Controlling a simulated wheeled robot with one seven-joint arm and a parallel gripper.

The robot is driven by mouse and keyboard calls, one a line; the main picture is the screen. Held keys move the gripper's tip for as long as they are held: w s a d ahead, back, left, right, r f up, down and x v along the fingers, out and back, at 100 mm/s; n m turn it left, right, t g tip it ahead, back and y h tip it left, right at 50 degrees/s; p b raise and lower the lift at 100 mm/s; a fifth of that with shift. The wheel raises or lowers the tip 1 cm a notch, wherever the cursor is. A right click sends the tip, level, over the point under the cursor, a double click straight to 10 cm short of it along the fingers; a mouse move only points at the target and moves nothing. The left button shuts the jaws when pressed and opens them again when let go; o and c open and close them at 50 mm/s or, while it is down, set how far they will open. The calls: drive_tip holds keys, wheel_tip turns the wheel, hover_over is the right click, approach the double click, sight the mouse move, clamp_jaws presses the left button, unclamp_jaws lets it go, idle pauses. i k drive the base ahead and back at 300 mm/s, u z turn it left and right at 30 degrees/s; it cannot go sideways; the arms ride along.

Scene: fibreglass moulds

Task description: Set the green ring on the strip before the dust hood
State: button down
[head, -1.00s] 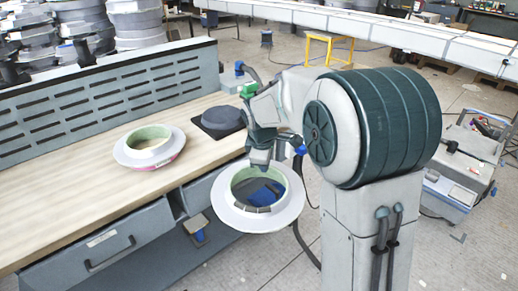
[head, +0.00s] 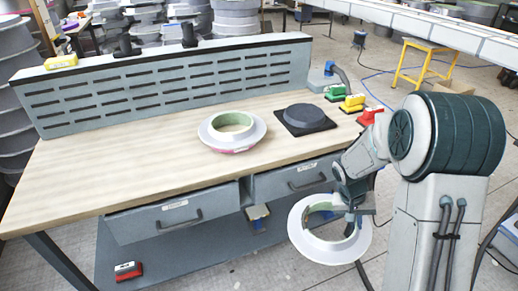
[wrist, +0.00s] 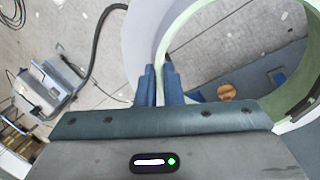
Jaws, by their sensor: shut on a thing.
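My gripper (head: 352,222) is shut on the wall of a ring (head: 301,232) with a wide white flange and a pale green inner collar. It holds the ring off the bench, in the air in front of the drawers. In the wrist view the blue fingers (wrist: 160,86) pinch the edge of this ring, and its green wall (wrist: 292,97) curves at right. The slotted grey dust hood (head: 180,80) stands along the back of the wooden worktop (head: 110,150). The bare strip of worktop (head: 130,120) before the hood is clear at left.
A similar ring with a pink lower edge (head: 222,141) rests mid-bench. Right of it a dark round disc (head: 304,115) sits on a black square. Green, yellow and red items (head: 352,103) line the bench's right end. Drawers (head: 172,218) front the bench.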

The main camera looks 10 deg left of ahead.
sight(153, 151)
drive_tip(key=z, duration=1.9)
drive_tip(key=k, duration=1.75)
drive_tip(key=u, duration=2)
